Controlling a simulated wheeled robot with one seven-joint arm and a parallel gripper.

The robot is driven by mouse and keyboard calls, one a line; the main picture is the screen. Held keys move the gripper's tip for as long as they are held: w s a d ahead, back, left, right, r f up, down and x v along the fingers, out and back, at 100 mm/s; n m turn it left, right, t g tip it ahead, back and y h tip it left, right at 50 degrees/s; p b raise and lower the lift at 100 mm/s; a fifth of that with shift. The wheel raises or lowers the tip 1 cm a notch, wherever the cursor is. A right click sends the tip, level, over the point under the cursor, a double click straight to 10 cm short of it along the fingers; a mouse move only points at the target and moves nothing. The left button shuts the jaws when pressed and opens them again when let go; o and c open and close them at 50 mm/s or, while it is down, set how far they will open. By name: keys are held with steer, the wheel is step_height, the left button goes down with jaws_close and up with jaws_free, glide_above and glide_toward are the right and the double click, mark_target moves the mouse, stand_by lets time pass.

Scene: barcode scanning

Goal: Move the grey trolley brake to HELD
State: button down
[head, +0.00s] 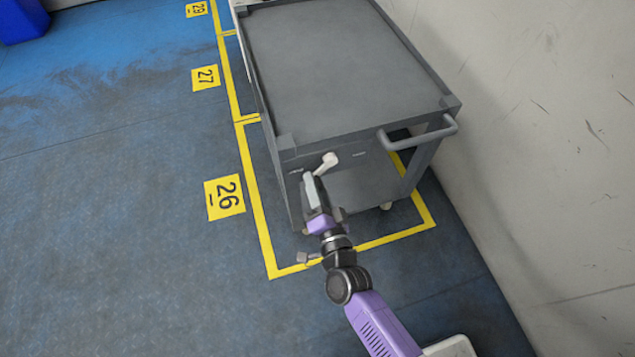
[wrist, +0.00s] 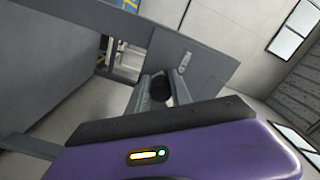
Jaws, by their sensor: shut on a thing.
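The grey trolley (head: 340,60) stands in a yellow-outlined floor bay. Its brake lever (head: 328,160) is a pale handle on the near end panel, slanting up to the right in the head view. My gripper (head: 312,180) is at the lever's lower left, shut on it. In the wrist view my gripper (wrist: 158,86) has its two grey fingers on either side of a dark round part (wrist: 161,90) in front of the grey panel (wrist: 205,70). The fingers hide part of the lever.
The trolley's push handle (head: 420,132) sticks out at the right of the same end. A pale wall (head: 550,130) runs close along the right side. Open blue floor (head: 110,210) lies to the left, with a yellow 26 marker (head: 225,197). A blue bin (head: 22,18) stands far left.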

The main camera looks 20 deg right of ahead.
steer(key=shift+a, duration=0.6)
steer(key=shift+a+y, duration=0.1)
steer(key=shift+y, duration=0.3)
steer(key=c, duration=1.2)
jaws_free()
steer(key=shift+r, duration=0.1)
steer(key=s, duration=0.8)
steer(key=shift+p, duration=0.45)
steer(key=shift+w, duration=0.1)
